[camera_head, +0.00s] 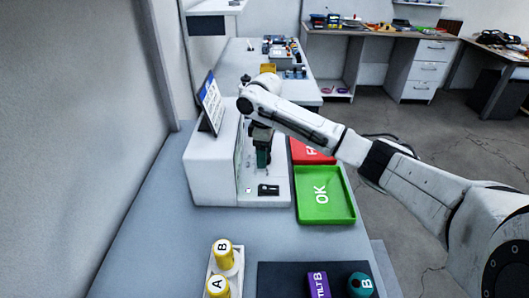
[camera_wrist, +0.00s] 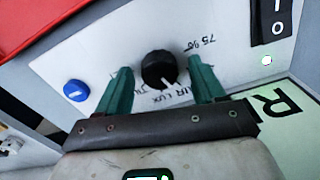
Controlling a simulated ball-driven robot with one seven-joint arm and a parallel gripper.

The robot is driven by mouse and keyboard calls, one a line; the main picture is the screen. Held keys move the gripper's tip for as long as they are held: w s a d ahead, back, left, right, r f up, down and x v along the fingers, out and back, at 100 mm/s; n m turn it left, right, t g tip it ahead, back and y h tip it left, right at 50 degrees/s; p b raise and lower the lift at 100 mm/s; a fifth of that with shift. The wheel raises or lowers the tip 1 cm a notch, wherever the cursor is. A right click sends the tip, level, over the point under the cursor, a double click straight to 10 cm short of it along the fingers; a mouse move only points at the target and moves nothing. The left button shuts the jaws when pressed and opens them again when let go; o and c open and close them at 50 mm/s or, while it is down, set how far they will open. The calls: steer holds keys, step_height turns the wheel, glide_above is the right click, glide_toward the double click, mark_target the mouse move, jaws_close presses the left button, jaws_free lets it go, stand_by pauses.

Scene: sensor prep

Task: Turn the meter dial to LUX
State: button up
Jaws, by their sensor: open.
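The black meter dial (camera_wrist: 158,68) sits on the white panel (camera_wrist: 225,55) in the wrist view. Its white pointer mark points down and slightly right. In the head view my gripper (camera_head: 262,158) is at the front of the white meter housing (camera_head: 212,165), and the dial is hidden.
A green OK tray (camera_head: 340,198) and red tray (camera_head: 308,152) stand beside the housing. Yellow cylinders (camera_head: 223,258) are in front.

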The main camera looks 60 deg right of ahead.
steer(key=shift+c, duration=0.4)
steer(key=c, duration=1)
steer(key=shift+o, duration=0.2)
steer(key=shift+a+r+m+p, duration=0.1)
steer(key=shift+r+m+p, duration=0.15)
steer(key=shift+p, duration=0.85)
steer(key=m+p, duration=0.1)
steer(key=p, duration=0.2)
steer(key=shift+m, duration=0.25)
steer(key=m+p, duration=0.2)
steer(key=p, duration=0.1)
steer(key=shift+f+m+p, duration=0.1)
steer(key=shift+m+p, duration=0.25)
steer(key=shift+m, duration=0.05)
steer(key=shift+f+m+p, duration=0.1)
steer(key=shift+m+p, duration=0.95)
steer(key=shift+m, duration=0.35)
